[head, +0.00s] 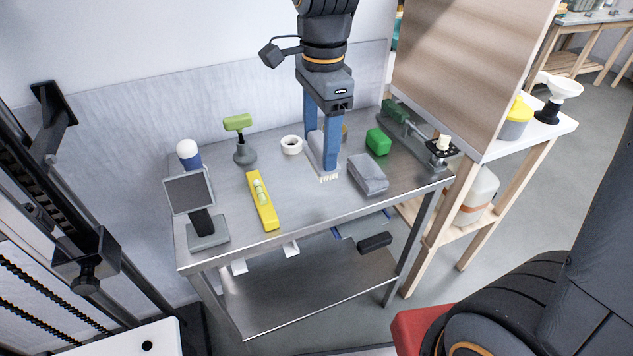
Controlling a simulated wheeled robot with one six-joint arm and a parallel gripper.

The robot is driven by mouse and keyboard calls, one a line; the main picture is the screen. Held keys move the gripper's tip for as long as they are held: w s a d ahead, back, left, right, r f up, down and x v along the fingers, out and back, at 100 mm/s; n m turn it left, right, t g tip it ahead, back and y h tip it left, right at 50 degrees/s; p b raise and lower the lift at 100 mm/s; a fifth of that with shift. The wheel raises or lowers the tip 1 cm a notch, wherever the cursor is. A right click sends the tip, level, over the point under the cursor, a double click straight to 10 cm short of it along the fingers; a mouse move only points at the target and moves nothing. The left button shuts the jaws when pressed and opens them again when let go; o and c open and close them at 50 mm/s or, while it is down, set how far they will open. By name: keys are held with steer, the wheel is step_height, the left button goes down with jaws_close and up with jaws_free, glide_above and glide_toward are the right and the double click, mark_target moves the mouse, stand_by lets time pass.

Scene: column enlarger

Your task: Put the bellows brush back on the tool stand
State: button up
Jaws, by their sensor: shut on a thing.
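My gripper (325,157), with blue fingers, points down over the middle of the metal table. It is shut on a pale grey thing with light bristles at its near end, which I take for the bellows brush (328,178). The fingers hide part of it, and I cannot tell whether it touches the table. No tool stand is certain. A long grey-green rack-like fixture (411,137) with a rod and a dark fitting lies along the table's right side, to the right of my gripper.
The front middle is clear.

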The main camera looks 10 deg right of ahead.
steer(key=shift+w, duration=0.3)
step_height(320, 180, down, 9)
steer(key=shift+a+f+p, duration=0.1)
steer(key=shift+f+p, duration=0.1)
steer(key=shift+p, duration=0.35)
steer(key=o, duration=0.9)
steer(key=shift+r, duration=0.1)
step_height(320, 180, up, 12)
steer(key=shift+f+b, duration=0.2)
steer(key=shift+b, duration=0.5)
steer(key=s+d+f+n, duration=0.2)
steer(key=d+f+n, duration=0.1)
steer(key=d+n, duration=0.1)
steer(key=s+d+f+n, duration=0.3)
steer(key=d+f+n, duration=0.1)
steer(key=n, duration=0.2)
steer(key=s+d+f+n, duration=0.2)
steer(key=d+f+n, duration=0.2)
steer(key=d, duration=0.1)
steer(key=shift+s+f+n+t, duration=0.1)
steer(key=shift+s+n+t, duration=0.2)
steer(key=shift+n, duration=0.1)
